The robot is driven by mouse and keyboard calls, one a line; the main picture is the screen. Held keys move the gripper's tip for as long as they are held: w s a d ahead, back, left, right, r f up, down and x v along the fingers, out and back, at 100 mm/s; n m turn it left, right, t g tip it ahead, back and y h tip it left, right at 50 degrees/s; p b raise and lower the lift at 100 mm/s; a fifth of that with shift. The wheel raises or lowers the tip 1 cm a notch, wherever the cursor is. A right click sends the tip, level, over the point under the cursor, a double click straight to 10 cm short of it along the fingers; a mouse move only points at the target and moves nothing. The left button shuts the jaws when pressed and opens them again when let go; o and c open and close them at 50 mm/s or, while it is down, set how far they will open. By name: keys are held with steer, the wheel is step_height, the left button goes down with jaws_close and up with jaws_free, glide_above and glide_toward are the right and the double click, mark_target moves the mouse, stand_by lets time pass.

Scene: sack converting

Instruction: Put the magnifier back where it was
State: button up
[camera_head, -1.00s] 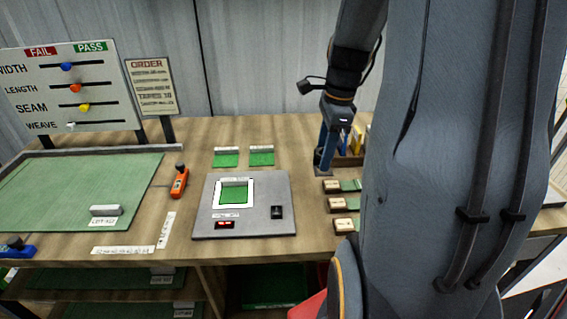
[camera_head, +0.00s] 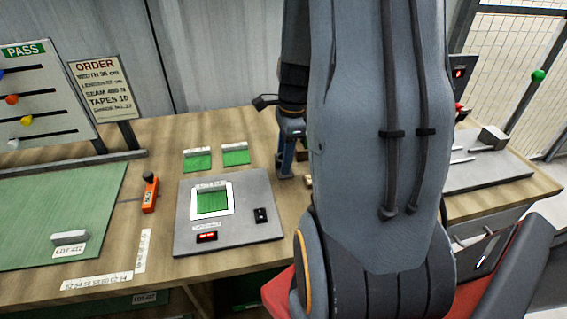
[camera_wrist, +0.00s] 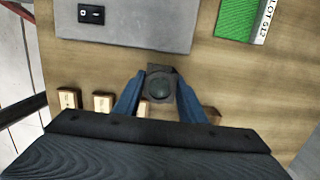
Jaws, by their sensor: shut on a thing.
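The magnifier (camera_wrist: 161,84) is a small dark square piece with a round lens, seen in the wrist view. My gripper (camera_wrist: 160,98) is shut on it, one blue finger on each side. It appears over bare wood beside the grey plate; its height above the table is unclear. In the head view my gripper (camera_head: 286,165) is right of the grey plate, partly behind my arm, and the magnifier cannot be made out there.
The grey plate (camera_head: 259,187) bears a green swatch, a red display and a black switch. Two green swatches (camera_head: 236,157) lie behind it. An orange tool (camera_head: 150,195) is to its left. Wooden blocks (camera_wrist: 69,99) sit near my gripper. Bare wood lies around the plate.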

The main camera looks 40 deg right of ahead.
steer(key=shift+f, duration=1.05)
steer(key=shift+f, duration=0.15)
steer(key=o, duration=1.2)
steer(key=shift+c, duration=0.2)
steer(key=r, duration=0.4)
steer(key=d+r+b, duration=0.1)
steer(key=r, duration=0.7)
steer(key=shift+s+d+b, duration=0.15)
steer(key=shift+s+b, duration=0.1)
steer(key=shift+b, duration=0.1)
steer(key=shift+a+n, duration=0.3)
steer(key=s+a+f+n, duration=0.2)
steer(key=a+n, duration=0.8)
steer(key=n, duration=0.1)
steer(key=s+a+f+n+h, duration=0.1)
steer(key=s+a+f+n, duration=0.1)
steer(key=a+n, duration=0.9)
steer(key=shift+f+n+t, duration=0.3)
steer(key=shift+f, duration=0.45)
